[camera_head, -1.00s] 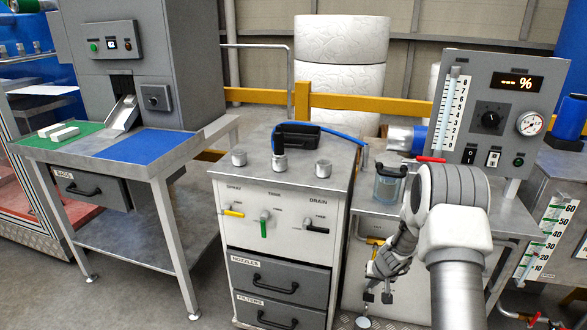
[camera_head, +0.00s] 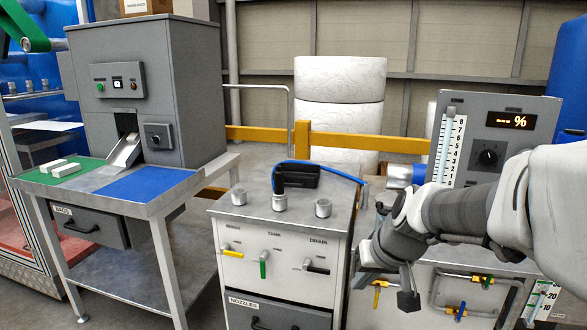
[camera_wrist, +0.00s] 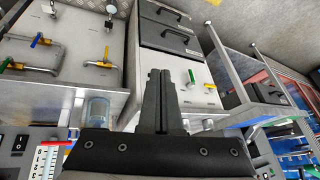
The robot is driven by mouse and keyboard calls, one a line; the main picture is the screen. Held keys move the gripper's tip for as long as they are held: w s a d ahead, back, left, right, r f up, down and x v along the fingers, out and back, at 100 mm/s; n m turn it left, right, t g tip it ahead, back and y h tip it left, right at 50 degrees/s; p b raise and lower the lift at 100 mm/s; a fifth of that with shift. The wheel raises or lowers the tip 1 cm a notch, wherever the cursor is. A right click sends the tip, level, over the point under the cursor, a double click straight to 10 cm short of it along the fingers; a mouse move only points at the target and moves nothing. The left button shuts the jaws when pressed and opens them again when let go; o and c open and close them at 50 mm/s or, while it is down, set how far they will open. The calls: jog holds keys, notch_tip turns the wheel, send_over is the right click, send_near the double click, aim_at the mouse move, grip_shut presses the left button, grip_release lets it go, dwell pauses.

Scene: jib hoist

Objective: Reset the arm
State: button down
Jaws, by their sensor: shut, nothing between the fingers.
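My gripper (camera_wrist: 160,76) shows in the wrist view as two dark fingers lying together, shut with nothing between them. In the head view my grey and white arm reaches in from the right and bends down in front of the metal bench. A dark block (camera_head: 408,299) hangs at its lower end, and the fingers cannot be made out clearly there. The grey cart (camera_head: 285,240) with yellow, green and black valve handles stands just left of the arm. In the wrist view the cart appears upside down beyond the fingers, with no contact visible.
A clear jar (camera_wrist: 97,110) stands on the bench, left of the fingers in the wrist view. The gauge panel (camera_head: 520,112) is behind my arm. A blue hose (camera_head: 330,169) lies on the cart top. A bag table (camera_head: 150,183) stands at left.

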jog(key=s+d+r+h, duration=0.1)
jog(key=s+r, duration=0.1)
jog(key=s, duration=0.7)
jog(key=s+r+h, duration=0.1)
jog(key=s+r, duration=0.1)
jog(key=s, duration=0.7)
notch_tip(320, 180, up, 17)
jog(key=p, duration=1.7)
jog(key=shift+s+d+r+p, duration=0.15)
jog(key=shift+d+p, duration=0.05)
jog(key=shift+p, duration=0.1)
jog(key=shift+d, duration=0.1)
